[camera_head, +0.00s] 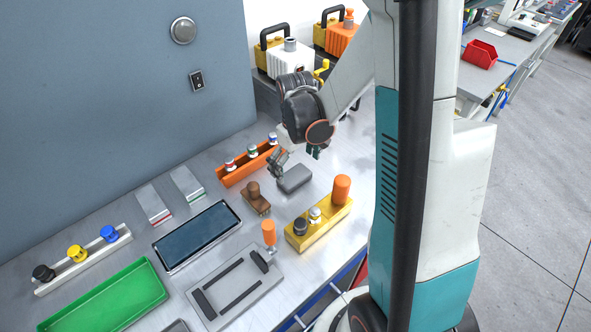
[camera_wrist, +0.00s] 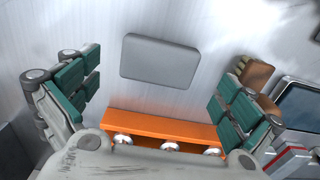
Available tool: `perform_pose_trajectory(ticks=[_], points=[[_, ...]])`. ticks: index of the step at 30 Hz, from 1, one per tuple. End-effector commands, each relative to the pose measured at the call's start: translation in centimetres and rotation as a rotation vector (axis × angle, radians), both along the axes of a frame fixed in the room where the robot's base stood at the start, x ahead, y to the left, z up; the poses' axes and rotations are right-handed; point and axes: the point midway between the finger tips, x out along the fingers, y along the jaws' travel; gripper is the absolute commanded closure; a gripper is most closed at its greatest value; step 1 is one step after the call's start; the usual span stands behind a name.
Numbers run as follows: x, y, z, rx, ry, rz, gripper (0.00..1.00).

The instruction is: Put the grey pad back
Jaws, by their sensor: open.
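The grey pad (camera_head: 294,179) is a flat rounded rectangle lying on the metal worktop. It also shows in the wrist view (camera_wrist: 160,61), at the upper middle. My gripper (camera_head: 298,158) is open and empty above the worktop, close to the pad in the head view. In the wrist view its two green-padded fingers (camera_wrist: 155,95) stand wide apart, one on each side of the picture, with the pad beyond and between them. I cannot tell the exact height of the fingers over the pad.
An orange rack (camera_head: 249,166) with several small capped bottles stands beside the pad. A brown wooden-handled block (camera_head: 256,197) and a yellow block (camera_head: 319,223) with an orange cylinder stand nearby. A dark tray (camera_head: 198,236), a grey fixture (camera_head: 236,290) and a green tray (camera_head: 108,298) lie farther left.

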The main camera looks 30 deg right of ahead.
Motion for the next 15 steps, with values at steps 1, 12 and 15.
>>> perform_pose_trajectory(ticks=[1,12,15], points=[[0.0,0.0,1.5,0.0,0.0,0.0,0.0],[0.0,0.0,7.2,0.0,0.0,0.0,0.0],[0.0,0.0,7.7,0.0,0.0,0.0,0.0]])
